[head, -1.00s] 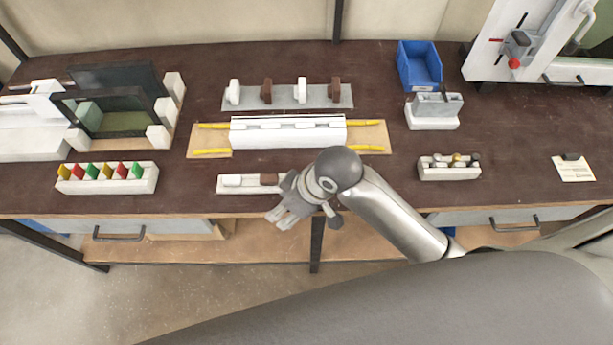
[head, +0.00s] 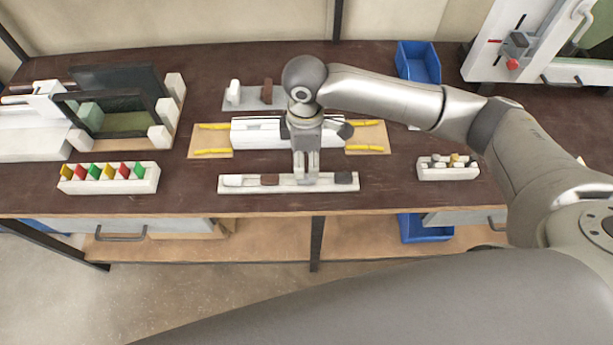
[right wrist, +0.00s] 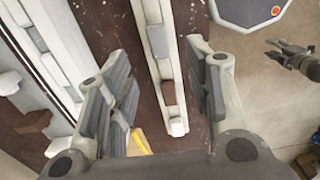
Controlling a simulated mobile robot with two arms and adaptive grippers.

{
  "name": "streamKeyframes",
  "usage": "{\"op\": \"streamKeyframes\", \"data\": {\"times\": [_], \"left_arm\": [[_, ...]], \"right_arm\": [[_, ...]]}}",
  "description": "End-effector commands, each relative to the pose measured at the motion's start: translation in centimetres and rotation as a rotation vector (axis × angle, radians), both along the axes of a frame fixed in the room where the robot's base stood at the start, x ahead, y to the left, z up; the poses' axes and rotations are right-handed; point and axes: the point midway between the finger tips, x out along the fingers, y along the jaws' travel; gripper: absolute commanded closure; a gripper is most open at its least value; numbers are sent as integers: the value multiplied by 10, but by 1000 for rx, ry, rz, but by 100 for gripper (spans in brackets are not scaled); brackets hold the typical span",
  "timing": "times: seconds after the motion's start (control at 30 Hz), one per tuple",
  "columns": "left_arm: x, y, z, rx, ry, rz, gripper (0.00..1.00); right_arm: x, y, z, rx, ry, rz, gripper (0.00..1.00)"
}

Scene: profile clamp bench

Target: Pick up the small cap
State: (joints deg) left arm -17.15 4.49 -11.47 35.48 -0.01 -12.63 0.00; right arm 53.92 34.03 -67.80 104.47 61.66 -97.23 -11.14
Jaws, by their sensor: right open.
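A long white tray (head: 290,187) at the table's front holds small caps in a row: a white one (head: 232,180), a brown one (head: 270,180) and a dark grey one (head: 343,178). I cannot tell which is the task's small cap. My right gripper (head: 306,178) points down over the tray between the brown and dark grey caps, hiding part of the tray. In the right wrist view its open, empty fingers (right wrist: 162,85) stand either side of the tray, with the brown cap (right wrist: 168,93) between them. My left gripper (right wrist: 275,50) appears small there over the floor; its opening is unclear.
A white clamp block (head: 250,133) with yellow-handled parts lies just behind the tray. A grey rack (head: 240,103) with white and brown blocks stands behind that. A holder of coloured pieces (head: 108,185) is left; another small holder (head: 448,172) is right.

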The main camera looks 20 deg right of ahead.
Motion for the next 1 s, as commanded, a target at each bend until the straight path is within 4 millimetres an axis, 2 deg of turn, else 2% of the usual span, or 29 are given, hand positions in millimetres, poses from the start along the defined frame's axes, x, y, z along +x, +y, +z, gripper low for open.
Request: {"op": "streamKeyframes", "data": {"times": [0.1,0.37,0.6,0.9,1.0], "left_arm": [[0,0,4,0,0,0,60],[0,0,13,0,0,0,60],[0,2,23,2,0,-1,60],[0,2,22,2,0,-1,60],[0,2,22,2,0,-1,60]], "right_arm": [[0,0,-16,2,2,-1,53],[0,-1,-37,0,1,-1,53],[1,-2,-71,1,-1,-1,53],[1,-2,-77,2,-3,1,53],[1,-2,-77,2,-4,1,66]]}}
